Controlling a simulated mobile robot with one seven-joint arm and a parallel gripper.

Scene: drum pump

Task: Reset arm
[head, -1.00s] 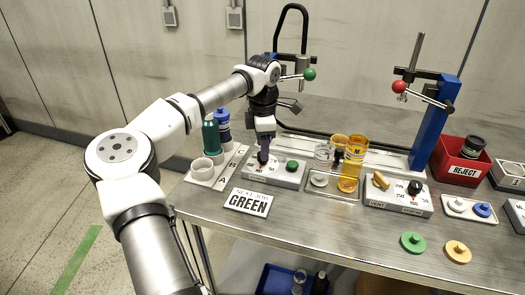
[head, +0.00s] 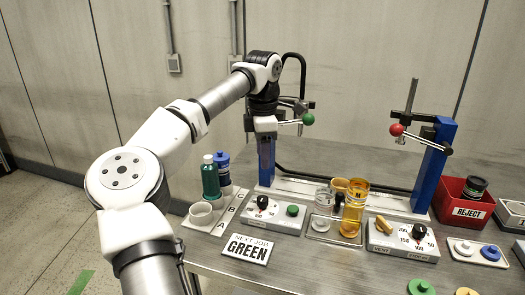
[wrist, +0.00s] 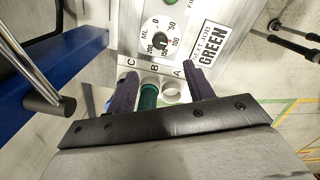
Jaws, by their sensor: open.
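My gripper (wrist: 160,92) is open and empty in the wrist view, its two dark fingers apart. In the head view my wrist is raised beside the left blue post, above the left control box (head: 276,213); the fingers are hard to make out there. The box carries a black dial (head: 262,202) and a green button (head: 292,210). The dial also shows in the wrist view (wrist: 160,42), with a scale marked in ML. A sign (head: 248,247) reads NEXT JOB GREEN.
A clear cup (head: 324,200) and an amber cylinder (head: 354,205) stand centre. A second control box (head: 402,240), red reject bin (head: 463,211) and lever press (head: 434,165) are right.

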